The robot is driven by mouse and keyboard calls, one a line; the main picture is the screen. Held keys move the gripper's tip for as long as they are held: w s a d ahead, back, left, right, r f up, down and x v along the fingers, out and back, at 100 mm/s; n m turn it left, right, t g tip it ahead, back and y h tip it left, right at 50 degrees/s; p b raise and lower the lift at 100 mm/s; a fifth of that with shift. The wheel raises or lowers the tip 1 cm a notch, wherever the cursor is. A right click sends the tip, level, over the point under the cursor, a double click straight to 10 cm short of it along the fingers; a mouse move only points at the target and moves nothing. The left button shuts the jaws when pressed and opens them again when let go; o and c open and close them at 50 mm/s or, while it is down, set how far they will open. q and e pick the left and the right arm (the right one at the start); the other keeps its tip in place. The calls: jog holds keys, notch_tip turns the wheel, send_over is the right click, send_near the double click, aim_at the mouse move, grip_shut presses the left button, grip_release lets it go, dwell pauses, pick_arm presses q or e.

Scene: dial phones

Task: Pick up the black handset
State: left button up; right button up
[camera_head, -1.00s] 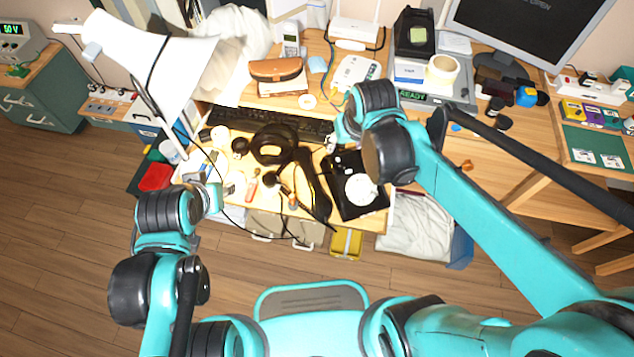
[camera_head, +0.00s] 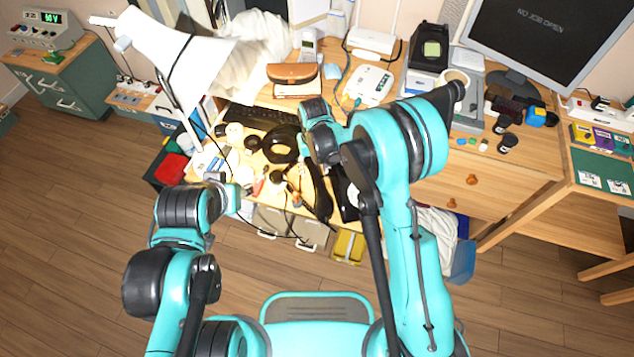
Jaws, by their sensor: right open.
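The black handset (camera_head: 320,194) lies lengthwise on the lit desk pull-out, its lower end near the front edge. Its upper part is partly hidden by my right wrist. The black phone body (camera_head: 346,196) is right of it and mostly covered by my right arm; its dial is hidden. My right gripper (camera_head: 306,154) is open and over the handset's upper end, beside the black headphones; its fingertips are small and dark against the black things, so contact cannot be told. My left gripper (camera_head: 240,200) is at the left front of the desk, apart from the handset; its jaws are unclear.
Black headphones (camera_head: 281,144) lie left of my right gripper. A keyboard (camera_head: 262,117) is behind. A white lamp (camera_head: 175,55) leans in from the left. A cable hangs over the front edge. A tape roll (camera_head: 455,78) and a monitor (camera_head: 545,40) stand at the back right.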

aim_at(316, 177)
jog(key=f, duration=0.1)
jog(key=f+b, duration=0.1)
jog(key=f, duration=0.1)
jog(key=f+b, duration=0.1)
jog(key=shift+s+d+f, duration=0.3)
jog(key=shift+s+f, duration=0.05)
jog(key=shift+f+b, duration=0.4)
jog(key=shift+r, duration=0.1)
jog(key=shift+c, duration=0.7)
grip_shut()
